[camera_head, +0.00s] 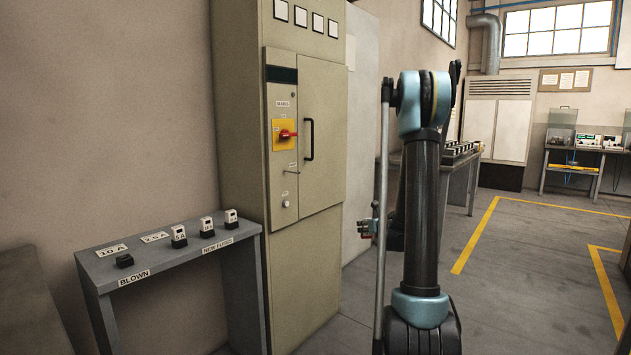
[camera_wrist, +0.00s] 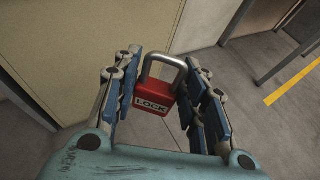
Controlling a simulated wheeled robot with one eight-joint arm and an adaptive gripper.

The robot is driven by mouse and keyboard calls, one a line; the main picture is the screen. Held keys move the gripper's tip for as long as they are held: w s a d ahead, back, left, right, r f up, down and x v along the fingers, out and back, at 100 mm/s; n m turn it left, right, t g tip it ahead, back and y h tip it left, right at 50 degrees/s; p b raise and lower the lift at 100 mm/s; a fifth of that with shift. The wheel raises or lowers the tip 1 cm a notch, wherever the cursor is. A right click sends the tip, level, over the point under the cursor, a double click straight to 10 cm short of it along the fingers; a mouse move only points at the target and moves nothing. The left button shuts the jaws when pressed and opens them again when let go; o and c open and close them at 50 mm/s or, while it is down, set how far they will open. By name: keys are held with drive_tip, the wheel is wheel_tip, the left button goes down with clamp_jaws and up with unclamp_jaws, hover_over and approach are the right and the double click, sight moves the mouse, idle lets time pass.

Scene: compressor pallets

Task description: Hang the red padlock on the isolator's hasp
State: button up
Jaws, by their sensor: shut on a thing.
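The red padlock (camera_wrist: 154,104), with a white LOCK label and grey shackle, sits between the blue fingers of my gripper (camera_wrist: 163,98) in the wrist view. My gripper is shut on it, with the shackle standing up past the fingers. In the head view my gripper (camera_head: 368,228) is small, right of the cabinet and partly behind my arm. The isolator (camera_head: 284,134) is a yellow plate with a red handle on the beige cabinet's front. A small metal piece (camera_head: 291,170) sticks out below it; I cannot tell whether it is the hasp. My gripper is well apart from the isolator.
The beige cabinet (camera_head: 240,110) has a black door handle (camera_head: 309,139). A grey bench (camera_head: 180,254) with several fuses stands in front of it at the left. Open floor with yellow lines (camera_head: 475,237) lies to the right. Another bench (camera_head: 458,170) stands behind my arm.

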drive_tip(key=shift+a, duration=0.2)
drive_tip(key=shift+w+a+r, duration=0.1)
drive_tip(key=shift+a+r, duration=0.05)
drive_tip(key=shift+a, duration=0.05)
drive_tip(key=s+a+r+n+g+y, duration=0.1)
drive_tip(key=a+r+n+g+y, duration=0.15)
drive_tip(key=a+r, duration=0.85)
drive_tip(key=s+a+r+n+g+y, duration=0.15)
drive_tip(key=a+r+n+y, duration=0.25)
drive_tip(key=a+r, duration=0.6)
drive_tip(key=shift+h, duration=0.25)
drive_tip(key=shift+w+a+f, duration=0.1)
drive_tip(key=shift+w+a, duration=0.75)
drive_tip(key=shift+a, duration=0.25)
drive_tip(key=shift+w+a+f, duration=0.15)
drive_tip(key=shift+w+a, duration=0.65)
drive_tip(key=shift+a, duration=0.35)
drive_tip(key=shift+w+a+f, duration=0.1)
drive_tip(key=shift+w+a, duration=0.75)
drive_tip(key=shift+a, duration=0.25)
drive_tip(key=shift+w+a+f, duration=0.35)
drive_tip(key=shift+w+a, duration=0.05)
drive_tip(key=shift+a, duration=0.1)
drive_tip(key=shift+a, duration=0.1)
drive_tip(key=o, duration=1.2)
drive_tip(key=shift+c, duration=0.2)
